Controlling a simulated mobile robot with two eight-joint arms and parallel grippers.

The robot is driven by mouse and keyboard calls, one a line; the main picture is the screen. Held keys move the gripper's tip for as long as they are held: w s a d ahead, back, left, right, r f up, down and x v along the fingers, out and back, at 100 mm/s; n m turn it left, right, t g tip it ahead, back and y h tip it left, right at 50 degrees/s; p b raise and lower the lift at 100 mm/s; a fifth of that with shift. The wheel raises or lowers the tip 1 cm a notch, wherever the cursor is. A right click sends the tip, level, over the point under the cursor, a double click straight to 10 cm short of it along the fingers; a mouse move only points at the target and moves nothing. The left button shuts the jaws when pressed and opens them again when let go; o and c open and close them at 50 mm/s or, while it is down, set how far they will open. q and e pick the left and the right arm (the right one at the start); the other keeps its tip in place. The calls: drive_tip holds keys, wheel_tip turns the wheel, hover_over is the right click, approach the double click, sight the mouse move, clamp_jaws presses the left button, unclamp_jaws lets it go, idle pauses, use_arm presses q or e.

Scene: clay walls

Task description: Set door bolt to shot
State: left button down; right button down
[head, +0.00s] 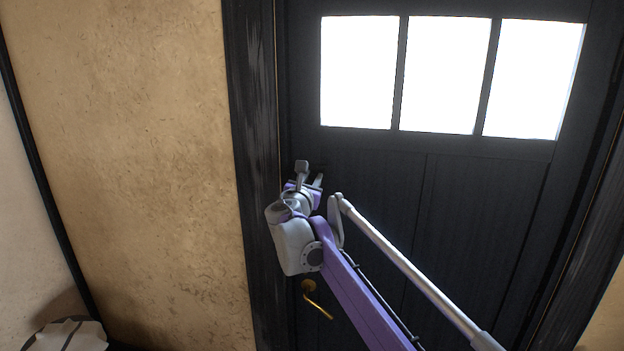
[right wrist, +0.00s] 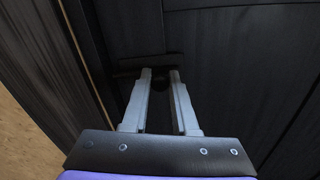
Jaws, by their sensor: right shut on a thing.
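The black door (head: 480,190) is closed in its dark frame and has three bright panes along its top. The door bolt (right wrist: 148,64) is a dark bar lying across the door near the frame in the right wrist view, with a small dark knob (right wrist: 160,84). My right gripper (right wrist: 160,74) is at the bolt, with its grey fingers on either side of the knob, shut on it. In the head view my right gripper (head: 309,173) is against the door's left side and largely hides the bolt. The dark-on-dark bar makes its exact position hard to tell. My left gripper is out of view.
A brass door handle (head: 315,298) sits below my right gripper on the door. The dark door post (head: 250,150) and a tan clay wall (head: 140,130) are to the left. A pale, partly cut-off object (head: 68,336) stands at the lower left.

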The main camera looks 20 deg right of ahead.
drive_tip(key=shift+w+a+p, duration=0.45)
drive_tip(key=shift+w+a, duration=0.3)
drive_tip(key=shift+a, duration=0.25)
drive_tip(key=c, duration=0.9)
unclamp_jaws()
drive_tip(key=shift+c, duration=0.2)
drive_tip(key=shift+o, duration=0.9)
drive_tip(key=shift+w+a, duration=0.15)
drive_tip(key=b+v, duration=0.1)
drive_tip(key=v, duration=1)
